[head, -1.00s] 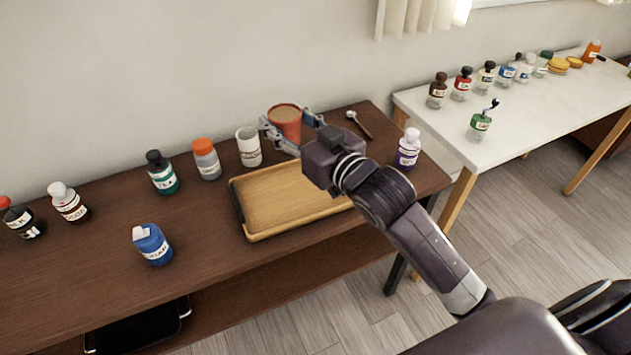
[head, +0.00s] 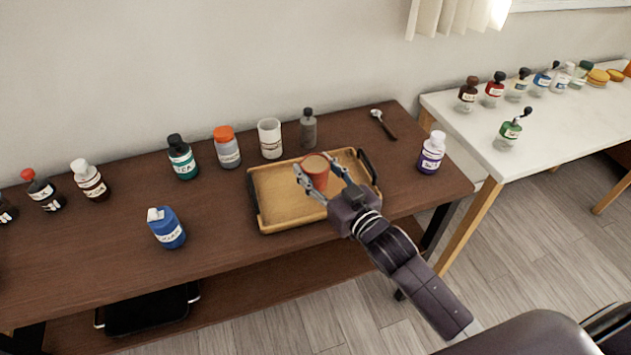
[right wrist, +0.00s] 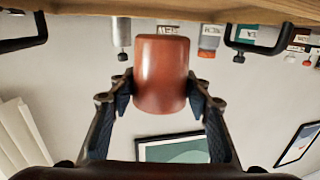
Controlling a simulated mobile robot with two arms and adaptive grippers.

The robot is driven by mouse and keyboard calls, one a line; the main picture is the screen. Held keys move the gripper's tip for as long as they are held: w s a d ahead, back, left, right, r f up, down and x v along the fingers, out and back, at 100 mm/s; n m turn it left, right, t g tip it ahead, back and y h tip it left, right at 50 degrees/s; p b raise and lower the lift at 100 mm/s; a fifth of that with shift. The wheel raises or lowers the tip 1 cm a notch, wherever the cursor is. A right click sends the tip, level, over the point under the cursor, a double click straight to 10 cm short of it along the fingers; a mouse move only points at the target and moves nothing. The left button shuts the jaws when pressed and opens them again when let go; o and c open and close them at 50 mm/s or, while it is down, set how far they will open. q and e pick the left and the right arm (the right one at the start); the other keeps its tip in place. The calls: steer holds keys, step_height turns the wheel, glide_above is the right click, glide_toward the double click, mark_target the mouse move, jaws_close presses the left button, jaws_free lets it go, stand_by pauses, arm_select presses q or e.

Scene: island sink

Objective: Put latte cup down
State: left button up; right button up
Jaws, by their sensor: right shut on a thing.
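The latte cup (head: 315,178) is reddish-brown and filled with light brown drink. It is upright, at the middle of the wooden tray (head: 275,220) in the head view. My right gripper (head: 317,170) is shut on the cup, one finger on each side. The cup (right wrist: 162,75) also shows between the fingers in the right wrist view, where the scene appears upside down with the tray edge at the top. I cannot tell whether the cup's base touches the tray. My left gripper is not in view.
Behind the tray stand a grey bottle (head: 308,130), a white cup (head: 270,138) and an orange-capped jar (head: 227,147). A blue sugar bottle (head: 166,228) is to the left, a purple-labelled bottle (head: 431,153) to the right. A spoon (head: 383,124) lies at the back right.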

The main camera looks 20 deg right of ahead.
mark_target(322, 189)
steer(key=shift+f, duration=2.05)
steer(key=shift+f, duration=0.15)
steer(key=o, duration=1.4)
steer(key=shift+c, duration=0.2)
steer(key=shift+s, duration=0.15)
steer(key=b+v, duration=0.1)
steer(key=v, duration=1)
steer(key=shift+s+d, duration=0.15)
steer(key=shift+s, duration=0.2)
